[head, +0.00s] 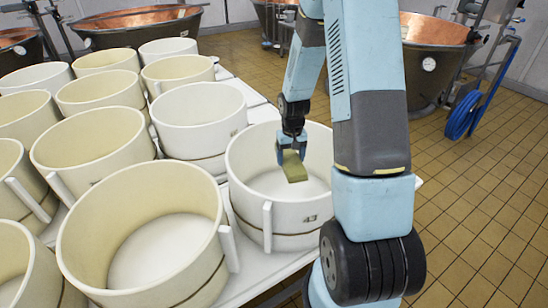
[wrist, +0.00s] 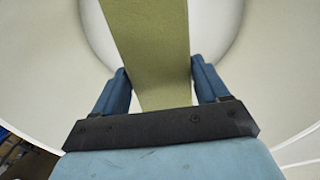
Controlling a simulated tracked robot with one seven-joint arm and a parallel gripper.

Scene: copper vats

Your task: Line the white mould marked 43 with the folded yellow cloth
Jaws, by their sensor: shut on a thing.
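The white mould marked 43 (head: 256,213) stands at the right edge of the white table, its number on the front wall. My gripper (head: 291,152) reaches down inside its rim and is shut on the folded yellow cloth (head: 294,167), which looks olive-yellow. The cloth hangs tilted over the mould's bare inner floor; I cannot tell whether it touches. In the wrist view, the cloth (wrist: 150,50) runs as a flat strip between the two blue fingers (wrist: 157,88). The mould's pale inner wall (wrist: 50,60) surrounds it. My arm hides part of the mould's right rim.
Several other white and cream moulds crowd the table, with a large cream one (head: 150,270) close on the left and a white one (head: 200,120) behind. Copper vats (head: 430,30) stand at the back. A blue hose (head: 463,115) hangs at right. The tiled floor (head: 490,200) there is clear.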

